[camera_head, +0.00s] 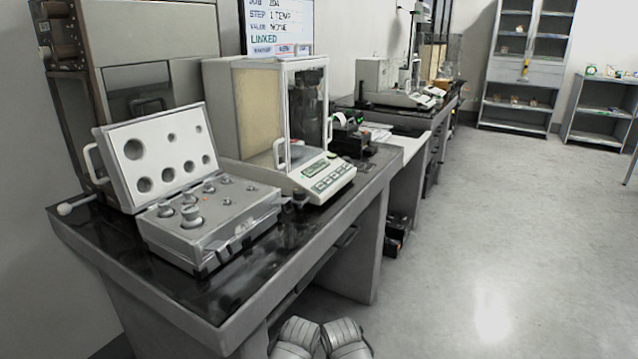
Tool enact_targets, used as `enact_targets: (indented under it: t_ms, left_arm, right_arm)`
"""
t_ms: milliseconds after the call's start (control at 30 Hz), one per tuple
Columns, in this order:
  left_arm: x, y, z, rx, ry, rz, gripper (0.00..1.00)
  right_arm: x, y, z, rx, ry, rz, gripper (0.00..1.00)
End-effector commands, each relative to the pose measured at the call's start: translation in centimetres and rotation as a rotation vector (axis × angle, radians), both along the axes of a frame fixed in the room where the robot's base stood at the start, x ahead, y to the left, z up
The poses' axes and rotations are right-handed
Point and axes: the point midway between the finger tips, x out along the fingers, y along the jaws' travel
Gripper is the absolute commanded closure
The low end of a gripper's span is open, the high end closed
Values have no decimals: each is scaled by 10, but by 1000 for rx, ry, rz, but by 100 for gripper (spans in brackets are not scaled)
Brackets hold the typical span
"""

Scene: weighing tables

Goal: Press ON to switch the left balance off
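The left balance (262,110) stands on the near dark-topped table. It has a glass draft shield (307,112) with a white handle. Its sloping front panel holds a small greenish display (316,168) and several keys (331,178). The key labels are too small to read, so I cannot tell which one is ON. Whether the display shows a reading is also unclear. Neither of my grippers shows; only grey rounded parts that seem to be my arms are at the bottom edge, well below the panel.
An open weight case (190,225) with several metal weights sits left of the balance on the near table (215,290). A small black printer (352,138) stands to its right. A second balance (395,97) is farther back. Open floor (490,220) lies to the right.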

Motion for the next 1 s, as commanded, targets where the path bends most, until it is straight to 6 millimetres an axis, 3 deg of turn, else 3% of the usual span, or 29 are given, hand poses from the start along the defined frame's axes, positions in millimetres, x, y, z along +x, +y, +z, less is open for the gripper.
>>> enact_targets:
  t_ms: [367,833,1000]
  left_arm:
    - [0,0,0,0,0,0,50]
    - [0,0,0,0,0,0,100]
    - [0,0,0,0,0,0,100]
  right_arm:
    - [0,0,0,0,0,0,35]
    - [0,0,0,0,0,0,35]
    - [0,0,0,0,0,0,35]
